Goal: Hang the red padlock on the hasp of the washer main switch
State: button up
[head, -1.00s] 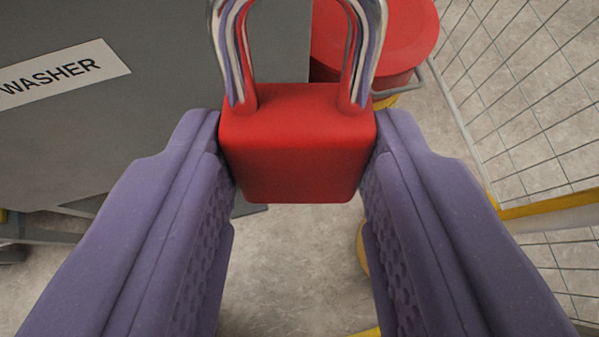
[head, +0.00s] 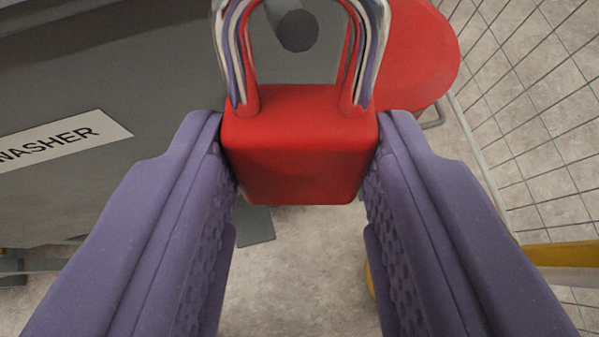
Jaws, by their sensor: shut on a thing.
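The red padlock (head: 300,150) has a red block body and a shiny U-shaped shackle pointing to the top of the picture. My gripper (head: 300,160), with two purple fingers, is shut on the sides of the padlock body. A grey cabinet with a white WASHER label (head: 55,143) lies beyond, at the left. A dark grey round peg or bar end (head: 297,30) shows through the shackle opening; I cannot tell whether it is the hasp. The top of the shackle is cut off by the picture edge.
A large red round thing (head: 415,55) stands at the upper right behind the padlock. A wire mesh fence (head: 540,110) with a yellow rail (head: 563,254) runs along the right. Bare concrete floor (head: 300,270) shows below.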

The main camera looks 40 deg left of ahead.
jog(key=shift+w+a, duration=0.6)
jog(key=shift+a, duration=0.15)
jog(key=shift+w+a+f+b, duration=0.35)
jog(key=shift+a+f+b, duration=0.1)
jog(key=shift+b, duration=0.35)
jog(key=o, duration=1.1)
jog(key=shift+o, duration=0.2)
